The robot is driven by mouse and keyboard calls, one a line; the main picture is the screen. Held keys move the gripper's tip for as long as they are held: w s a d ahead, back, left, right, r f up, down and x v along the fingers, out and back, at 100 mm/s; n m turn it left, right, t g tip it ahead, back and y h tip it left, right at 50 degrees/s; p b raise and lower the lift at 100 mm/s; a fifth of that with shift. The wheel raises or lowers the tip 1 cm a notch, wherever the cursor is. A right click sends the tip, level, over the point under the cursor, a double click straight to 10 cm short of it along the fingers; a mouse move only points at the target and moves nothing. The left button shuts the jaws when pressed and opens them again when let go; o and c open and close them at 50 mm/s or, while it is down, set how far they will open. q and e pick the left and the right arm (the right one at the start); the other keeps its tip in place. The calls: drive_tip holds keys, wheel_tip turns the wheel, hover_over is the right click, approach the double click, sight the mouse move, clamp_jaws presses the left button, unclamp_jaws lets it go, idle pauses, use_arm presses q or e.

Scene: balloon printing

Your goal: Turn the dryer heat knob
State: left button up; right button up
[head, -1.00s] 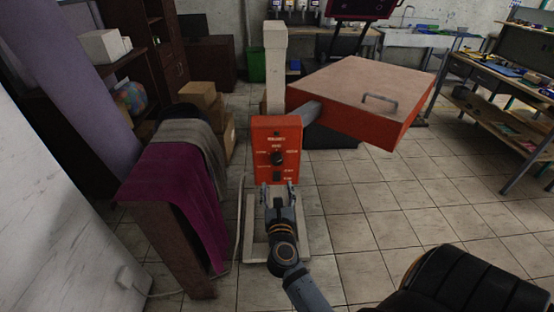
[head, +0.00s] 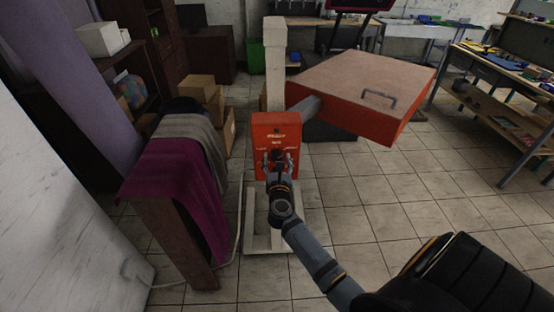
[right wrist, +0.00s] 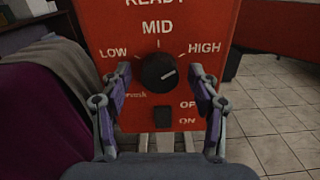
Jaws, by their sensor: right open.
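The black round heat knob (right wrist: 158,72) sits on the dryer's red control box (right wrist: 220,22), below the word MID and between LOW and HIGH. Its pale mark points right and slightly up, on the HIGH side. My right gripper (right wrist: 161,74) is open, with one finger on each side of the knob and a gap to it on both sides. In the head view my right gripper (head: 278,159) is in front of the red control box (head: 276,122) and partly hides the knob. My left gripper is not in view.
A black switch (right wrist: 163,115) marked ON lies below the knob. The dryer's large red platen (head: 365,82) swings out to the right. A rack with purple cloth (head: 175,180) stands close on the left. Tiled floor is free to the right.

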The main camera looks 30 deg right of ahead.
drive_tip(key=shift+c, duration=0.2)
drive_tip(key=c, duration=1.1)
